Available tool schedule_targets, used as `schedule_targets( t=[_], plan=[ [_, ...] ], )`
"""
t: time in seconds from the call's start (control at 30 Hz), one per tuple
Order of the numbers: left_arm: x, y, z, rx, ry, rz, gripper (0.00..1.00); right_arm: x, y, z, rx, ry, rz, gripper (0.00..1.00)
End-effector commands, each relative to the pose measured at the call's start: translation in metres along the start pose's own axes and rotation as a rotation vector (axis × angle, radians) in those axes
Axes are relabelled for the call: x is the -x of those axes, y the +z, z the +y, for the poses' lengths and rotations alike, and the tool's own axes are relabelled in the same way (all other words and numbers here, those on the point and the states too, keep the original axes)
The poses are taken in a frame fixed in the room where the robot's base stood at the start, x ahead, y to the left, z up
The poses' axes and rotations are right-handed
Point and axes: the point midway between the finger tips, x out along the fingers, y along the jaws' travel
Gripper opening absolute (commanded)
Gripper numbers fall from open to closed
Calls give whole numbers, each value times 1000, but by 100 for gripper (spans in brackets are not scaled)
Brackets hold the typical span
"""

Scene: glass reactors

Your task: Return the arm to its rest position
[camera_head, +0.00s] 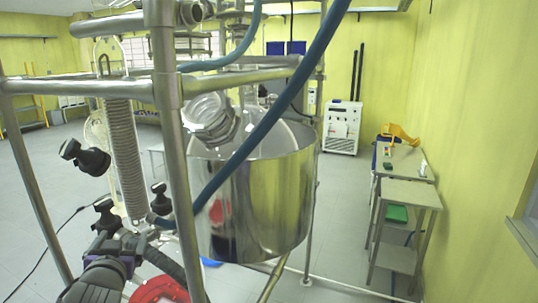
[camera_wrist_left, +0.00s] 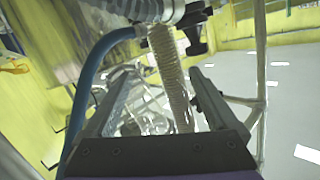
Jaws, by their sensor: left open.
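My left gripper (camera_head: 138,243) is at the lower left of the head view, close to the reactor's metal frame (camera_head: 172,130). In the left wrist view the two dark fingers of my left gripper (camera_wrist_left: 160,78) stand wide apart, with nothing held between them. A ribbed hose (camera_wrist_left: 168,65) shows beyond the fingers; whether it lies between them or only behind them I cannot tell. My right gripper is in neither view.
The reactor's shiny steel vessel (camera_head: 262,190) hangs inside the frame. A blue hose (camera_head: 262,140) crosses in front of it. Black knobs (camera_head: 84,157) stick out at left. A metal side table (camera_head: 410,193) stands at right. Open floor lies between the vessel and that table.

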Motion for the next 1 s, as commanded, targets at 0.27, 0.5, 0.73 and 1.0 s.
schedule_targets(
  t=[0.27, 0.5, 0.73, 1.0],
  plan=[
    [88, 179, 82, 40, 155, -470, 92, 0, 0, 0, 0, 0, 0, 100],
    [160, 272, 128, 17, 319, -733, 92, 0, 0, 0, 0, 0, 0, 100],
    [180, 293, 138, 6, 366, -799, 92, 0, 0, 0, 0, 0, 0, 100],
    [180, 292, 137, 7, 364, -798, 92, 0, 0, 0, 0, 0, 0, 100]
  ],
)
